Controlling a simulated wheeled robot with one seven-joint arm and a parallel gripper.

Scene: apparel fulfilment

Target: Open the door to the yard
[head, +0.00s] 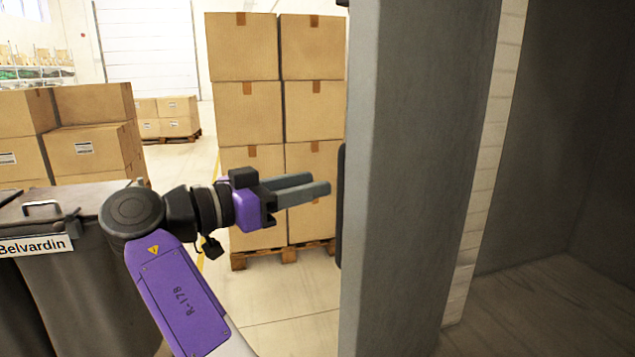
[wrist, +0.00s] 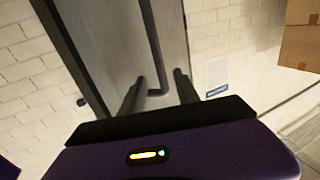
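The grey door (wrist: 110,40) is set in a white brick wall in the wrist view. Its dark upright bar handle (wrist: 153,40) has a bent lower end. In the head view the handle (head: 341,215) is a thin dark strip on the left side of a broad grey upright slab (head: 420,180). My gripper (head: 325,188) is open and empty, pointing right at the handle with a small gap. In the wrist view my gripper (wrist: 159,75) has one finger on each side of the handle. The latch is not visible.
Tall stacked cartons (head: 245,110) stand on a pallet behind my gripper. More cartons (head: 90,140) and a dark bin labelled Belvardin (head: 75,270) are at left. A sign (wrist: 217,90) hangs right of the door. Bare floor (head: 300,305) shows below my gripper.

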